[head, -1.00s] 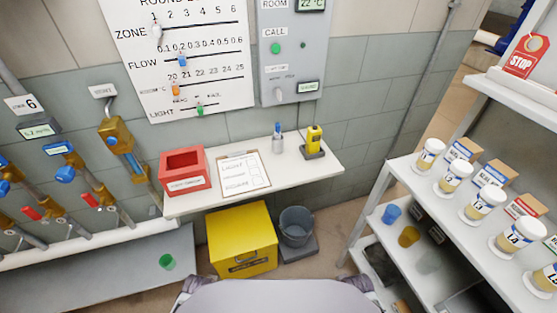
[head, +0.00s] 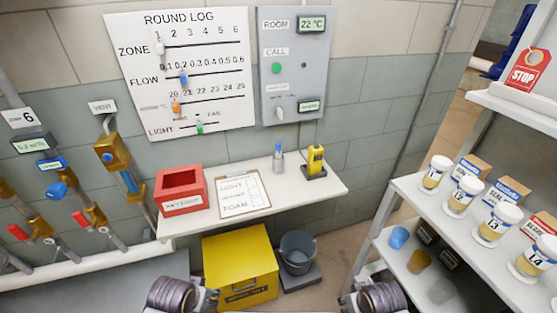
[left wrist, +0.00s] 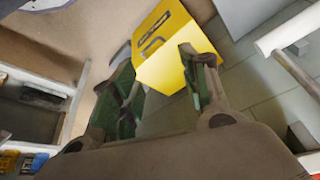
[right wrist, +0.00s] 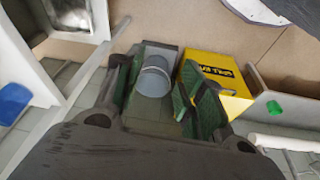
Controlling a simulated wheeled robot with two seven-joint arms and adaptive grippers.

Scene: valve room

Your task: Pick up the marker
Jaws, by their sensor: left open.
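A marker with a blue end (head: 278,147) stands upright in a small grey holder (head: 278,163) on the white wall shelf, between the clipboard and the yellow handheld device. My left gripper (left wrist: 154,52) is open and empty in the left wrist view, with the yellow bin beyond its fingers. My right gripper (right wrist: 164,57) is open and empty in the right wrist view, with the grey bucket beyond. In the head view my two arms show only at the bottom edge, below and apart from the shelf. Neither wrist view shows the marker.
The shelf (head: 330,185) also holds a red box (head: 182,205), a clipboard (head: 240,195) and a yellow device (head: 315,160). Below stand a yellow bin (head: 240,255) and a grey bucket (head: 298,250). A rack with jars (head: 435,172) is at right; valve pipes (head: 120,165) are at left.

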